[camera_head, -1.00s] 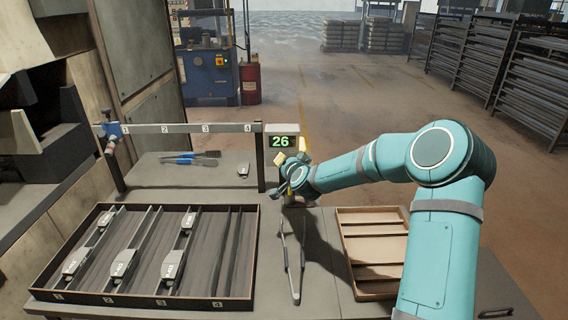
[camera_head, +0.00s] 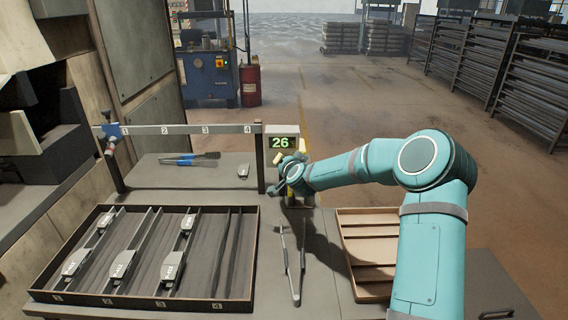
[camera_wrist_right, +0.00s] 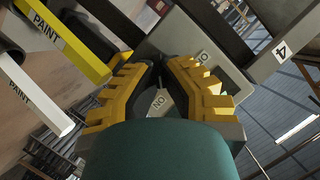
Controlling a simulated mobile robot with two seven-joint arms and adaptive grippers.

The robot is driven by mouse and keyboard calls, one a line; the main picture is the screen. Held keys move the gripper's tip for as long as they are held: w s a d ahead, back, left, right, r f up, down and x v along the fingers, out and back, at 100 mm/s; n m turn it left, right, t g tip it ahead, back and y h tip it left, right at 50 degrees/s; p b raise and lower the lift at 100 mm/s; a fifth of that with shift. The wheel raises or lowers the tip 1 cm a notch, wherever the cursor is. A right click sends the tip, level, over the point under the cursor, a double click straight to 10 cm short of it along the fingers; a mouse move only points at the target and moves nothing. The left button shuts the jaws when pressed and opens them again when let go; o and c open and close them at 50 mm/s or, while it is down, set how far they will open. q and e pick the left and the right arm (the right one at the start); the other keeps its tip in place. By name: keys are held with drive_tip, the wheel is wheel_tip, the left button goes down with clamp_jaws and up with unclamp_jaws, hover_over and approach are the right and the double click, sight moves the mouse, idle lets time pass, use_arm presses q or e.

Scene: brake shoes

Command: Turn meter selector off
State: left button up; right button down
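The meter (camera_head: 281,142) is a grey box with a green display reading 26, at the right end of the numbered rail. In the wrist view its grey face (camera_wrist_right: 195,45) lies beyond my right gripper, with a small ON label (camera_wrist_right: 204,58). Another ON label (camera_wrist_right: 157,102) shows between the yellow fingers. The selector itself cannot be made out clearly. My right gripper (camera_head: 284,182) is just below the meter in the head view. In the wrist view its fingertips (camera_wrist_right: 162,68) are close together; whether they touch or pinch anything is unclear. My left gripper is out of view.
A divided tray (camera_head: 256,250) with several brake shoes lies at left. A caliper-like tool (camera_head: 290,265) and a wooden tray (camera_head: 370,212) lie to its right. In the wrist view, yellow (camera_wrist_right: 70,42) and white (camera_wrist_right: 40,105) PAINT bars are close at left.

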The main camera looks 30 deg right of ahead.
drive_tip(key=shift+r, duration=0.1)
drive_tip(key=shift+w+a+n+g+h+p, duration=0.15)
drive_tip(key=shift+n+g+h+p, duration=0.7)
drive_tip(key=shift+n+p, duration=1.4)
drive_tip(key=shift+w+a+n+g+h+p, duration=0.15)
drive_tip(key=shift+n+g+h+p, duration=0.25)
drive_tip(key=shift+n+h+p, duration=1.85)
drive_tip(key=shift+a+n+g+h+p, duration=0.15)
drive_tip(key=shift+n+g+p, duration=0.65)
drive_tip(key=shift+p, duration=2.75)
drive_tip(key=c, duration=1.4)
unclamp_jaws()
drive_tip(key=shift+o, duration=0.2)
drive_tip(key=shift+d, duration=0.1)
